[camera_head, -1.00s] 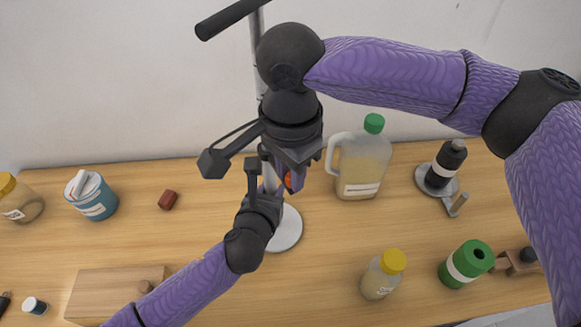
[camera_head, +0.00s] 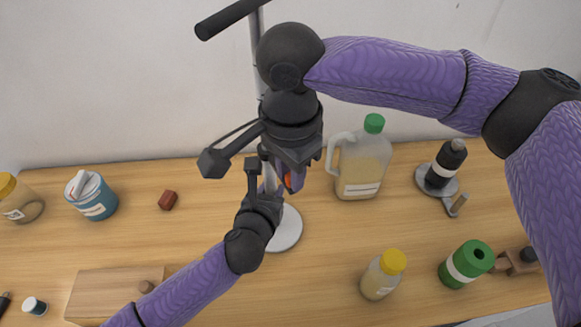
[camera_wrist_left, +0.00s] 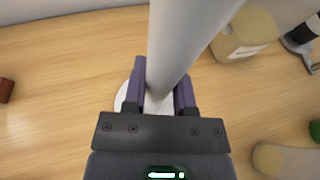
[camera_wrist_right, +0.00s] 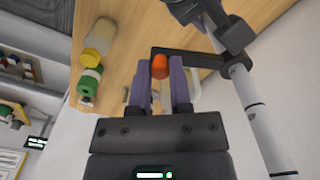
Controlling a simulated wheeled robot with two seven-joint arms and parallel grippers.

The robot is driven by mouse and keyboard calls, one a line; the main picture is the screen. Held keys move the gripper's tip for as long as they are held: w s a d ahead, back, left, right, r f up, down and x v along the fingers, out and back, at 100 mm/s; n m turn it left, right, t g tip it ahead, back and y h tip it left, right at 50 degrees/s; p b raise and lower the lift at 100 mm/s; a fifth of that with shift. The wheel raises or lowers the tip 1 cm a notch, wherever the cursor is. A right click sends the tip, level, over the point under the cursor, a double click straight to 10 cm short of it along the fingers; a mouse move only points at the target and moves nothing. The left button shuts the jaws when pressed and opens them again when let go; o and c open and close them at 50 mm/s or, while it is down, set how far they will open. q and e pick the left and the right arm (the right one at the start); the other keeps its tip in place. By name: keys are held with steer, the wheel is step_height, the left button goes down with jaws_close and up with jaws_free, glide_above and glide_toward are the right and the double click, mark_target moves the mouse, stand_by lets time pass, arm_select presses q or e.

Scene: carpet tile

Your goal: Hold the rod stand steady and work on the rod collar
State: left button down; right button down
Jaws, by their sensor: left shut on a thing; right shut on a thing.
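The rod stand has a round grey base (camera_head: 288,232) on the wooden table and a tall pale pole (camera_head: 257,52) with a black crossbar near the top. My left gripper (camera_wrist_left: 160,95) is shut around the pole above the base, one finger on each side. The rod collar (camera_wrist_right: 190,51) is a dark arm on the pole with an orange knob (camera_wrist_right: 160,66) at its end. The knob also shows in the head view (camera_head: 288,181), partly hidden. My right gripper (camera_wrist_right: 160,80) is shut on the orange knob, above my left gripper. The collar is mostly hidden in the head view.
A green-capped jug (camera_head: 362,170) stands close right of the base. A yellow-capped bottle (camera_head: 381,278), a green canister (camera_head: 466,264) and a black bottle (camera_head: 444,165) are further right. A blue tub (camera_head: 92,197), small red block (camera_head: 168,200) and wooden block (camera_head: 110,288) are left.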

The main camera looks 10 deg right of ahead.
steer(key=shift+d, duration=0.1)
stand_by(0.4)
steer(key=w+d+n, duration=0.5)
steer(key=w+n, duration=0.2)
steer(key=n, duration=0.6)
stand_by(0.4)
stand_by(0.4)
steer(key=c, duration=0.5)
jaws_free()
steer(key=shift+c, duration=0.2)
steer(key=shift+r, duration=0.1)
